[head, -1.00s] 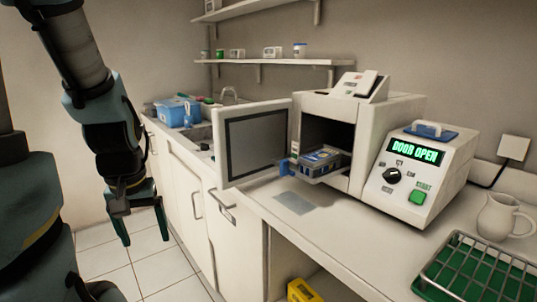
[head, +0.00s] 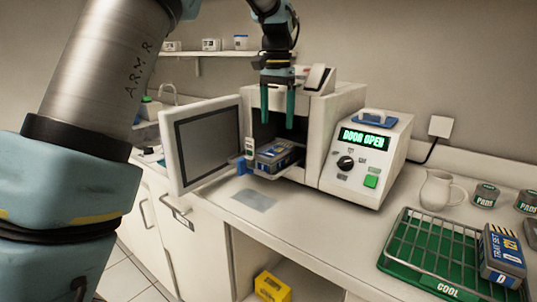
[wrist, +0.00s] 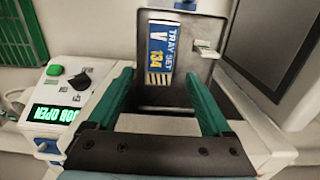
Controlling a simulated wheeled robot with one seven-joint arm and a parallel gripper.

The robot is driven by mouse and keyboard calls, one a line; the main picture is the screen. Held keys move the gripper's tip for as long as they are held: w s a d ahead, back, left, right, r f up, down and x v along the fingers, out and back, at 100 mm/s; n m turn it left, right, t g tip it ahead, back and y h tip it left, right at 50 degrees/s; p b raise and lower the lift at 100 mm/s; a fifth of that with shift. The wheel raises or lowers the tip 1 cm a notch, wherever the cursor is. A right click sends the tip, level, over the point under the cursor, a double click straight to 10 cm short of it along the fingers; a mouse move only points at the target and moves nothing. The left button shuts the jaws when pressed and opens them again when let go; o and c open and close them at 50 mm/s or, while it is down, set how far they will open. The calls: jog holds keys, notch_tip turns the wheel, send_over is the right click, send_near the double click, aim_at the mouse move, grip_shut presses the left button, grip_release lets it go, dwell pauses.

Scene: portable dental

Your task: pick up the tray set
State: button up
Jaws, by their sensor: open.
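A tray set (head: 278,155), a dark box with a blue and yellow label, lies on a pulled-out shelf (head: 283,174) at the mouth of the open autoclave (head: 344,114). In the wrist view the tray set (wrist: 160,50) shows its "TRAY SET" label between and beyond my fingers. My gripper (head: 277,112) points down, open and empty, above the tray set and in front of the chamber opening. The green fingers are apart from it. A second tray set (head: 502,254) stands on the rack at the right.
The autoclave door (head: 207,140) stands open to the left. The control box (head: 367,158) reads "DOOR OPEN". A green "COOL" mat with a wire rack (head: 428,262), a white jug (head: 438,191) and "PADS" tins (head: 485,195) stand at the right. The counter front is clear.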

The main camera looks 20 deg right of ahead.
aim_at(276, 150)
notch_tip(276, 150, down, 10)
jog(key=shift+w+f+p, duration=0.1)
jog(key=shift+f+p, duration=0.1)
jog(key=shift+p, duration=0.95)
grip_shut()
